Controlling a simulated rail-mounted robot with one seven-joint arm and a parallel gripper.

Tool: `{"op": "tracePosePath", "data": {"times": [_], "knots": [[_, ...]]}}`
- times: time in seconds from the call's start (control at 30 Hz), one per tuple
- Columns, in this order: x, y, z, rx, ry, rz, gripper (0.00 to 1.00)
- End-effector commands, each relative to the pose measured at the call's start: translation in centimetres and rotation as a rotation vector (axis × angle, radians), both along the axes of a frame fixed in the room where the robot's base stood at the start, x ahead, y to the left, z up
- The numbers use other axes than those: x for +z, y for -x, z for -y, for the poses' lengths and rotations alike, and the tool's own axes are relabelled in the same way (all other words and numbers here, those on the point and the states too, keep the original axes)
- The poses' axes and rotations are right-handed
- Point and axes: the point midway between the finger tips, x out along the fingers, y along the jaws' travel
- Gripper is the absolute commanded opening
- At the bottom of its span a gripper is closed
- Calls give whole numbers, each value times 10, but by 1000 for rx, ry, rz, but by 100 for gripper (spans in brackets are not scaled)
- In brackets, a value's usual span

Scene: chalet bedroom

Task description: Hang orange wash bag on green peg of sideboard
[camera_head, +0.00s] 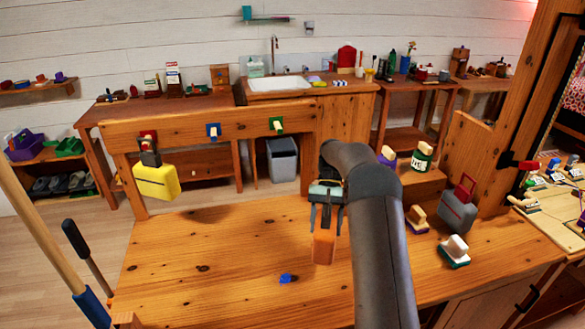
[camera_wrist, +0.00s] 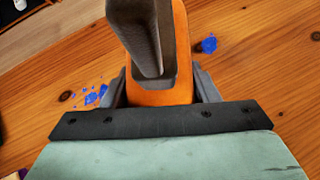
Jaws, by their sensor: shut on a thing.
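The orange wash bag (camera_head: 324,247) hangs below my gripper (camera_head: 327,207), over the wooden sideboard top (camera_head: 220,245). My gripper is shut on the bag. In the wrist view the bag (camera_wrist: 178,85) shows orange edges, with a dark grey strap or loop (camera_wrist: 143,35) rising in front of it. The green peg (camera_head: 276,124) is on the raised wooden rail (camera_head: 245,121) at the back of the sideboard, up and left of my gripper. Nothing hangs on the green peg. My arm hides part of the sideboard top to the right.
A yellow bag (camera_head: 157,181) hangs at the red peg (camera_head: 148,136) on the rail's left. A blue peg (camera_head: 213,130) is bare. A grey bag (camera_head: 458,212), brushes (camera_head: 454,250) and a jar (camera_head: 422,157) stand at right. A small blue piece (camera_head: 285,279) lies in front.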

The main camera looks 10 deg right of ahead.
Motion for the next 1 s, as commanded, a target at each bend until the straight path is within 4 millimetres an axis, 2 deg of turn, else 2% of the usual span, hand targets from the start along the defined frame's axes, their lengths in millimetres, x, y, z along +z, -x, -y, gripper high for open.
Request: {"op": "tracePosePath", "data": {"times": [0.13,0.23,0.4,0.5,0.7,1.0], "knots": [[15,-10,-11,-412,1,1,20],[29,-24,-27,-749,2,3,20],[68,-65,-57,-1300,2,4,20],[89,-87,-66,-1506,1,4,20],[111,-110,-70,-1683,3,1,20],[112,-123,-70,-1696,3,0,20]]}}
